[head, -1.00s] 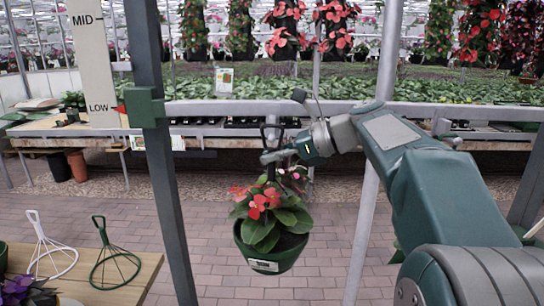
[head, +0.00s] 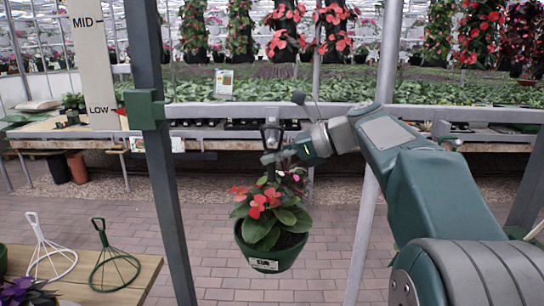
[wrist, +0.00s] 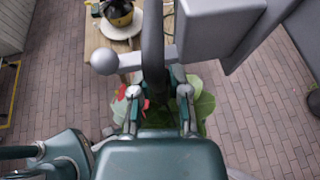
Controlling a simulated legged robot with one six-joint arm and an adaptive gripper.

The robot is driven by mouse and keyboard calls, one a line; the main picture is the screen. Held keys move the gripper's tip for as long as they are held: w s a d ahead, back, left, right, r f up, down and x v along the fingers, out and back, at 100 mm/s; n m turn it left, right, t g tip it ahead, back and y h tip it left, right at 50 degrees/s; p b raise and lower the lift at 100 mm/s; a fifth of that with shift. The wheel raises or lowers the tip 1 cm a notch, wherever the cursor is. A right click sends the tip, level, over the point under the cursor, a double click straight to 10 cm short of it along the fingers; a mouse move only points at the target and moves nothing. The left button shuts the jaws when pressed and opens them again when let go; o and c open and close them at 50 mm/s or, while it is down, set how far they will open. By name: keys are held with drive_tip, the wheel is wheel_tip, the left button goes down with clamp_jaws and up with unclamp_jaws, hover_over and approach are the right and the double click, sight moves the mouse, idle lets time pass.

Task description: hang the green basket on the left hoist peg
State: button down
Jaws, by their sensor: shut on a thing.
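The green basket (head: 272,259), with red flowers and green leaves, hangs upright in front of the walkway, a pale label on its front. My gripper (head: 270,157) is shut on the basket's dark hanger above the leaves; it also shows in the wrist view (wrist: 160,98). There, the dark hanger stem (wrist: 152,45) rises between the fingers, beside a grey ball end (wrist: 104,62) and a grey block (wrist: 220,28). In the head view a grey shape shows at the hanger's top. I cannot tell whether the hook rests on a peg.
A dark upright post with a green slider block (head: 145,109) stands left of the basket, by a MID/LOW scale board (head: 95,75). A white hanger (head: 50,250) and a green hanger (head: 114,262) stand on the wooden table at lower left. Brick floor lies below the basket.

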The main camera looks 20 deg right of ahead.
drive_tip(key=shift+f, duration=0.4)
drive_tip(key=shift+f, duration=0.2)
idle(0.4)
drive_tip(key=c, duration=0.6)
unclamp_jaws()
drive_tip(key=shift+o, duration=0.3)
drive_tip(key=shift+f, duration=0.1)
